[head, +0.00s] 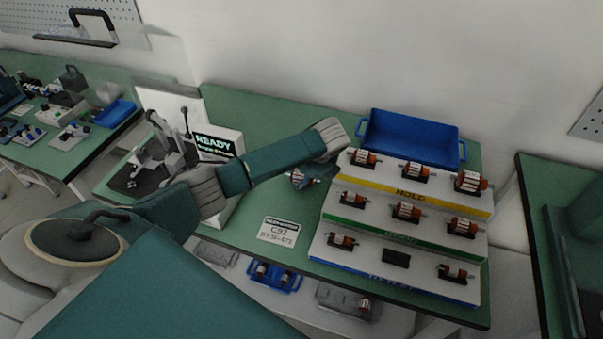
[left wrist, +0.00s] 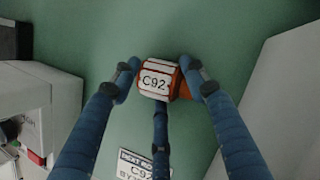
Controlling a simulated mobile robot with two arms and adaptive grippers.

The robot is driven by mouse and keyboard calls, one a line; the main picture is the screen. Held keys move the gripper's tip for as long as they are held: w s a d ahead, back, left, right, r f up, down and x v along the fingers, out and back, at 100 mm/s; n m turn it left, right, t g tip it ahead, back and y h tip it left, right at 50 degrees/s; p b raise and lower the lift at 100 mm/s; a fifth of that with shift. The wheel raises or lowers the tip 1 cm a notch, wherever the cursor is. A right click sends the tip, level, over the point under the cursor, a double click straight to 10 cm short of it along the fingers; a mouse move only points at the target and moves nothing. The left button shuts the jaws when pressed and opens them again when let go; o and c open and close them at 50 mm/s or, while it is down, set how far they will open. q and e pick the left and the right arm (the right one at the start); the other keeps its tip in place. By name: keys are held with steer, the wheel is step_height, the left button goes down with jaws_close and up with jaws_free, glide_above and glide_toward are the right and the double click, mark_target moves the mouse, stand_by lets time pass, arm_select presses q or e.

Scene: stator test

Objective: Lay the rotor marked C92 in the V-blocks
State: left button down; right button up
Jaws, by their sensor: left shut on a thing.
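The rotor marked C92 (left wrist: 157,81) is held between the blue fingers of my left gripper (left wrist: 160,75), its white label facing the left wrist camera. In the head view my left gripper (head: 312,175) is over the green bench, left of the stepped rack, and the rotor (head: 297,179) shows partly beneath the wrist. A card reading C92 (head: 279,232) lies on the bench in front of it. A test device (head: 152,165) with a dark base stands at the left, beside a white box with a READY display (head: 214,145). I cannot make out the V-blocks clearly. My right gripper is out of view.
The white stepped rack (head: 330,228) holds several rotors in dark cradles; one cradle (head: 396,258) on its lowest step is empty. A blue bin (head: 410,139) stands behind it. My left arm crosses in front of the READY box. Bench between box and rack is mostly clear.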

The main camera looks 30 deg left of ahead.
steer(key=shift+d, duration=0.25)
arm_select(q)
steer(key=c, duration=0.9)
jaws_free()
steer(key=shift+c, duration=0.2)
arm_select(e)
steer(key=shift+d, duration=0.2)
arm_select(q)
steer(key=shift+r, duration=0.1)
steer(key=b+v, duration=0.1)
steer(key=v, duration=1.1)
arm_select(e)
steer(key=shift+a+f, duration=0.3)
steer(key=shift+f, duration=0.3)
arm_select(q)
steer(key=shift+s, duration=0.1)
